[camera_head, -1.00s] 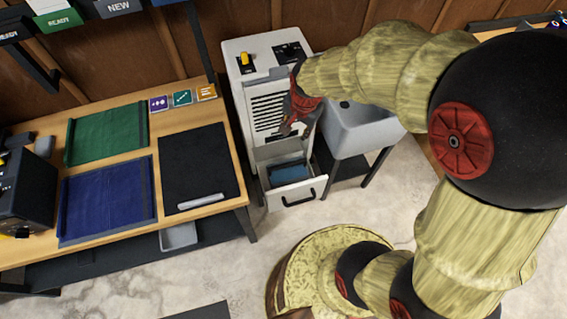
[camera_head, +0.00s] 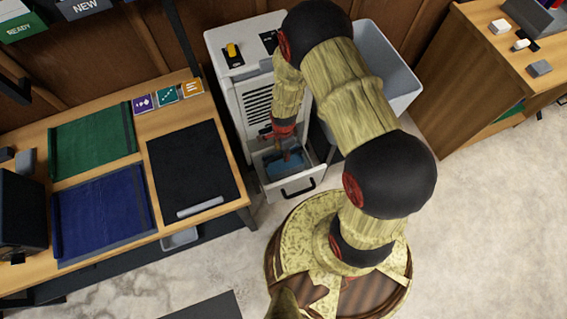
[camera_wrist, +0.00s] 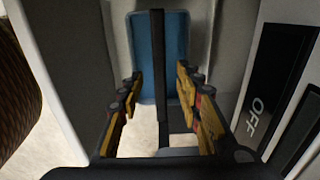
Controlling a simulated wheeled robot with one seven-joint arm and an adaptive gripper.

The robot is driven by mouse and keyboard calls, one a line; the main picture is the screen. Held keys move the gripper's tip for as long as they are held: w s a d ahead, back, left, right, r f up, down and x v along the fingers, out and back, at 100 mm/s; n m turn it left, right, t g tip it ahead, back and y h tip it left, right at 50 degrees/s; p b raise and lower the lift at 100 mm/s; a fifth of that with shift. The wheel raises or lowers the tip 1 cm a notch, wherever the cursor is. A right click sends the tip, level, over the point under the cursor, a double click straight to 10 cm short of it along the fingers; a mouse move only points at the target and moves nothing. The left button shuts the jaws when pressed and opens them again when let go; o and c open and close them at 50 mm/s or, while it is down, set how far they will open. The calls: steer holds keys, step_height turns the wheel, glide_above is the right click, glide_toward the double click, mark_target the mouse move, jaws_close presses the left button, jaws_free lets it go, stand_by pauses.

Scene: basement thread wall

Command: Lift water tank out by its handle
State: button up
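The white water tank (camera_head: 316,177) is pulled out like a drawer at the bottom of the white appliance (camera_head: 226,76). Blue shows inside it, also in the wrist view (camera_wrist: 174,60). A black curved pull (camera_head: 298,191) is on its front face. In the wrist view a straight black bar (camera_wrist: 157,75) runs over the blue, between my fingers; I take it as the tank's handle. My gripper (camera_wrist: 158,92) is open, with a gap on each side of the bar. In the head view my gripper (camera_head: 287,154) points down into the tank's opening. My arm hides part of the appliance.
A grey-white basin (camera_head: 385,75) stands close on the appliance's right. A wooden bench with a green mat (camera_head: 92,142), a blue mat (camera_head: 103,213) and a black mat (camera_head: 192,168) is at the left. A wooden cabinet (camera_head: 450,80) is at the right.

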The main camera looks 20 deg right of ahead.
step_height(320, 180, down, 5)
steer(key=shift+r+b, duration=0.1)
steer(key=shift+b, duration=0.95)
steer(key=shift+r, duration=0.1)
steer(key=shift+c, duration=0.6)
steer(key=c, duration=0.7)
jaws_close()
steer(key=shift+w, duration=0.1)
